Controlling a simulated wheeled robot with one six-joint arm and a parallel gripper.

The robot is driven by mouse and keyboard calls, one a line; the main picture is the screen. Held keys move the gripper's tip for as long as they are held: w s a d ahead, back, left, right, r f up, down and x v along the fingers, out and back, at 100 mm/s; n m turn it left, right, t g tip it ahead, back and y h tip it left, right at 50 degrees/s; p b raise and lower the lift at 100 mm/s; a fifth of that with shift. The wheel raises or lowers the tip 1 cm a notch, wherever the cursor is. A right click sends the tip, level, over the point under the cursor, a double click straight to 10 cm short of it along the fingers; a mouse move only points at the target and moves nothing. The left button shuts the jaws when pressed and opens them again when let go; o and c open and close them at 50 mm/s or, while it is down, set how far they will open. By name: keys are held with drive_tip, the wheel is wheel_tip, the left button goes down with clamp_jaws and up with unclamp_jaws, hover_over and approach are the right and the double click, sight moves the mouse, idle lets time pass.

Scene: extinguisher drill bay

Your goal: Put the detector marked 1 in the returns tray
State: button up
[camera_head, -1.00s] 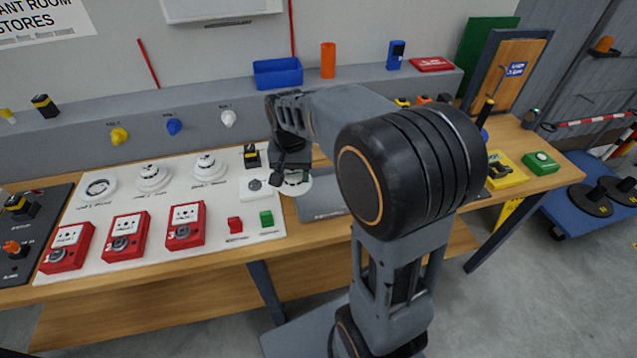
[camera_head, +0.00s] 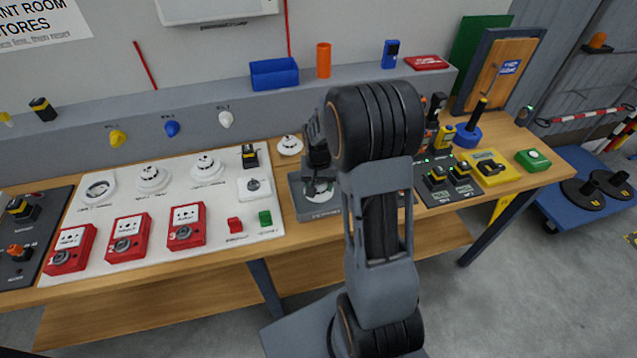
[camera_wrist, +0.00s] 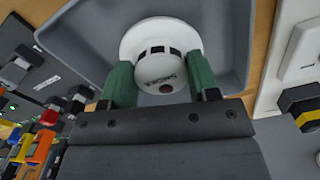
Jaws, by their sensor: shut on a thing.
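My gripper (camera_head: 318,178) is over the grey returns tray (camera_head: 328,212), shut on a white round detector (camera_head: 318,191). In the wrist view the two green fingers of my gripper (camera_wrist: 160,72) press on opposite sides of the detector (camera_wrist: 160,45), with the grey tray (camera_wrist: 80,40) around and below it. I cannot tell whether the detector touches the tray floor. Its marking is too small to read. Two other detectors (camera_head: 152,177) (camera_head: 207,166) sit on the white panel, beside an open ring-like base (camera_head: 98,188).
Another white detector (camera_head: 290,145) lies behind the tray. Red call points (camera_head: 186,226) line the panel's front. A dark board with black and yellow devices (camera_head: 448,184) stands right of my arm. A blue bin (camera_head: 274,74) is on the back ledge.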

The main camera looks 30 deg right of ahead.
sight(318, 186)
drive_tip(key=shift+f, duration=0.15)
drive_tip(key=shift+f, duration=0.1)
drive_tip(key=o, duration=1)
drive_tip(key=shift+c, duration=0.2)
wheel_tip(318, 186, up, 12)
drive_tip(key=b, duration=0.1)
drive_tip(key=s+a+r+n+t, duration=0.2)
drive_tip(key=s+a, duration=0.2)
drive_tip(key=s, duration=0.3)
drive_tip(key=s+a+r+n+t, duration=0.2)
drive_tip(key=s+a, duration=0.3)
drive_tip(key=s, duration=0.3)
drive_tip(key=shift+s+n, duration=0.3)
drive_tip(key=shift+n, duration=0.3)
